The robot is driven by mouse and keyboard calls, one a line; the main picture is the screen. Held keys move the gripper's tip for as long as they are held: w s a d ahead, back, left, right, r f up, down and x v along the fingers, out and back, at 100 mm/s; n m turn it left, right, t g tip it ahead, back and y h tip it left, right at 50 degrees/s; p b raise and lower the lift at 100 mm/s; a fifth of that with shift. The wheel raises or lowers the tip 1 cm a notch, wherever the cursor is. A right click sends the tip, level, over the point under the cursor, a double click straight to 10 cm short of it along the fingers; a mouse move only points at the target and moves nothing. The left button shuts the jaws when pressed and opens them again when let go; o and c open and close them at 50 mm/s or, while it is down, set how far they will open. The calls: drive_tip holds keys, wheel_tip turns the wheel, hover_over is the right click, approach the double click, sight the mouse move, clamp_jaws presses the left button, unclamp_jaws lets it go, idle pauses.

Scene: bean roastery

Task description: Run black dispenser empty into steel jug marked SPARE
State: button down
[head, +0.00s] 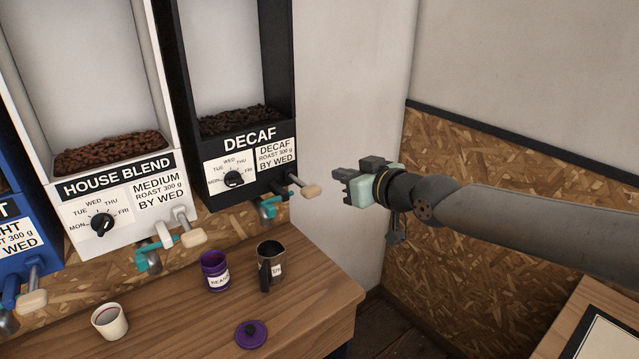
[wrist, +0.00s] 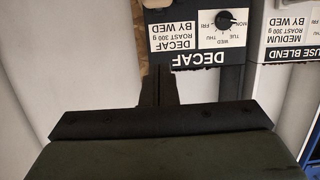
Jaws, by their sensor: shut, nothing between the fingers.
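The black dispenser (head: 249,127) is labelled DECAF and holds a layer of dark beans (head: 236,119). Its front also shows in the wrist view (wrist: 205,63), upside down. A lever with a pale wooden handle (head: 311,190) sticks out from its lower right, near a teal spout (head: 267,209). A steel jug (head: 270,259) with a dark handle stands upright on the counter, below the spout area; its label is only partly visible and not readable. My gripper (head: 337,181) is shut and empty, in the air right of the lever handle and apart from it.
The white HOUSE BLEND dispenser (head: 118,176) and a blue one (head: 27,247) stand to the left. A purple canister (head: 215,271), a purple lid (head: 251,334) and a white cup (head: 110,321) are on the wooden counter (head: 185,328). A wall stands behind my arm.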

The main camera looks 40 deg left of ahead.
drive_tip(key=p, duration=0.2)
approach(301, 184)
drive_tip(key=w+a+r, duration=0.1)
drive_tip(key=a+r, duration=0.2)
drive_tip(key=r, duration=0.1)
drive_tip(key=f, duration=0.4)
drive_tip(key=shift+w+a, duration=0.2)
drive_tip(key=shift+w, duration=0.1)
